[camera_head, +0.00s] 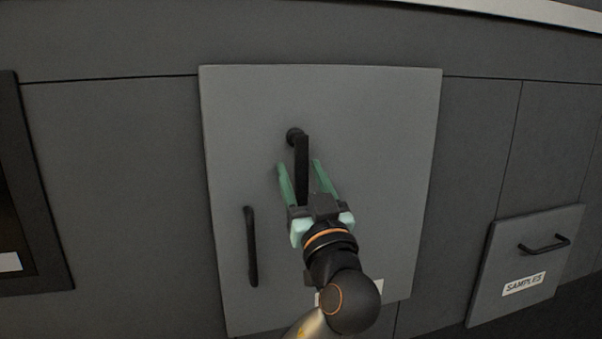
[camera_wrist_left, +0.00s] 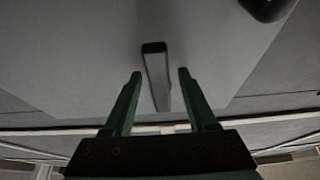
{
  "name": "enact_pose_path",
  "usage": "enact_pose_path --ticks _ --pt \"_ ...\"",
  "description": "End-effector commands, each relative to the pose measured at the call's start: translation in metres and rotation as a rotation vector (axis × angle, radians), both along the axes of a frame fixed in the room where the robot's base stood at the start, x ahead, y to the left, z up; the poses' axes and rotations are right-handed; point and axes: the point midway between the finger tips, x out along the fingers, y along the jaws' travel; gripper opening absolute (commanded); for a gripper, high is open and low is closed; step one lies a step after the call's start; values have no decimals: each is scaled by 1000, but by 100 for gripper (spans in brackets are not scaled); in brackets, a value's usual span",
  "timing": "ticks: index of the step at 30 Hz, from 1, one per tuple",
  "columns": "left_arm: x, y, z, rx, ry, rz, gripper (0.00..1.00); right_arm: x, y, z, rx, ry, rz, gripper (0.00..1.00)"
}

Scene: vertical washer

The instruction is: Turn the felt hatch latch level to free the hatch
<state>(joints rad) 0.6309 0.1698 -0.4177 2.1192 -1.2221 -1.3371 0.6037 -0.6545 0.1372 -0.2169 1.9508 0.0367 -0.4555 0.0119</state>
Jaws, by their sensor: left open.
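The hatch (camera_head: 380,130) is a large grey panel, flat against the wall. Its black latch lever (camera_head: 302,165) hangs straight down from a round pivot near the upper middle of the panel. My left gripper (camera_head: 298,166) is open, with one green finger on each side of the lever's lower part. In the left wrist view the lever (camera_wrist_left: 156,75) stands between the two fingertips (camera_wrist_left: 160,74), with gaps on both sides. A label low on the hatch is partly hidden behind my left arm. My right gripper is not in view.
A black vertical handle (camera_head: 251,246) is on the hatch, left of my gripper. A drawer labelled SAMPLES (camera_head: 525,265) with a black handle sits at the lower right. A dark framed panel (camera_head: 30,190) is at the left edge. The hatch face around the lever is clear.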

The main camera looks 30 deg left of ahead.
Motion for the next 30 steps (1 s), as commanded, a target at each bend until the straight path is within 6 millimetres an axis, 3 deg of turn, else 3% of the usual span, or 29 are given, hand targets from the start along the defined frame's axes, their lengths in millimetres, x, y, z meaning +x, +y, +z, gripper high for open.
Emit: enact_pose_path --ticks 2,17,30 --pt "0 0 0 0 0 0 56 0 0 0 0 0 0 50" --pt "0 0 0 0 0 0 0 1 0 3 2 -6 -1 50" --pt "0 0 0 0 0 1 0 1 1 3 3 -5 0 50"
